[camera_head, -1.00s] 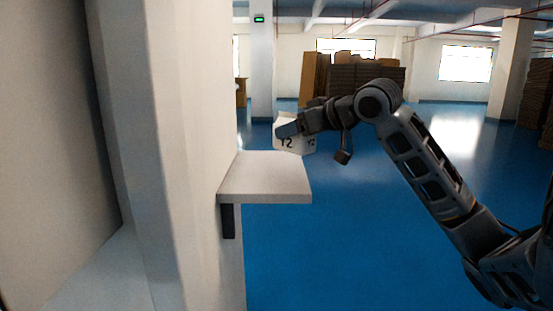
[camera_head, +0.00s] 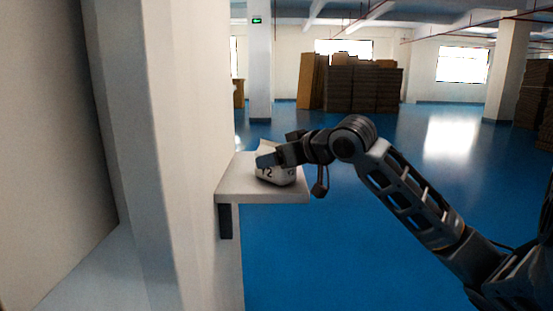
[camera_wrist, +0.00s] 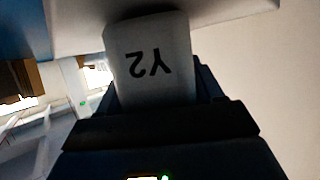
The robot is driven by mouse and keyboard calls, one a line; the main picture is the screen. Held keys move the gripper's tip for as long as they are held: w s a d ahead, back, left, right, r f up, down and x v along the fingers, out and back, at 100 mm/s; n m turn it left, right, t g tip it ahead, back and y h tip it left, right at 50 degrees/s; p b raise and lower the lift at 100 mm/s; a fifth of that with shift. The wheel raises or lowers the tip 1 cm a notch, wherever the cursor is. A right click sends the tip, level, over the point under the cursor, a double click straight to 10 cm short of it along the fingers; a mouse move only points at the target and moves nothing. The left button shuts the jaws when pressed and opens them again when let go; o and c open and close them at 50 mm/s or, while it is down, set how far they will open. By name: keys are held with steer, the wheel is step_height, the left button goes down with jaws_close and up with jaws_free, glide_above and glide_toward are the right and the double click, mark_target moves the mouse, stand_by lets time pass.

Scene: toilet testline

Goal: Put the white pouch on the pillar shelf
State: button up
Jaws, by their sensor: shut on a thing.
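The white pouch (camera_head: 275,174), marked "Y2", is at the pillar shelf (camera_head: 235,188) in the head view. It appears at the shelf's top surface, but I cannot tell for certain whether it bears on it. My gripper (camera_head: 270,161) is shut on the pouch, coming from the right over the shelf. In the wrist view the pouch (camera_wrist: 152,62) shows its "Y2" face upside down in front of my gripper, with the pale shelf (camera_wrist: 235,8) beyond it. The fingertips are partly hidden.
The white pillar (camera_head: 185,120) stands just left of the shelf, close to the pouch. A dark bracket (camera_head: 225,221) is under the shelf. Stacked brown boxes (camera_head: 362,88) stand far behind. The blue floor (camera_head: 310,255) to the right is clear.

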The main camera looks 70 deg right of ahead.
steer(key=shift+f, duration=0.2)
steer(key=o, duration=1.2)
steer(key=shift+r, duration=0.1)
steer(key=shift+r, duration=0.2)
steer(key=v, duration=1.2)
steer(key=shift+f+b, duration=0.15)
steer(key=shift+b, duration=0.15)
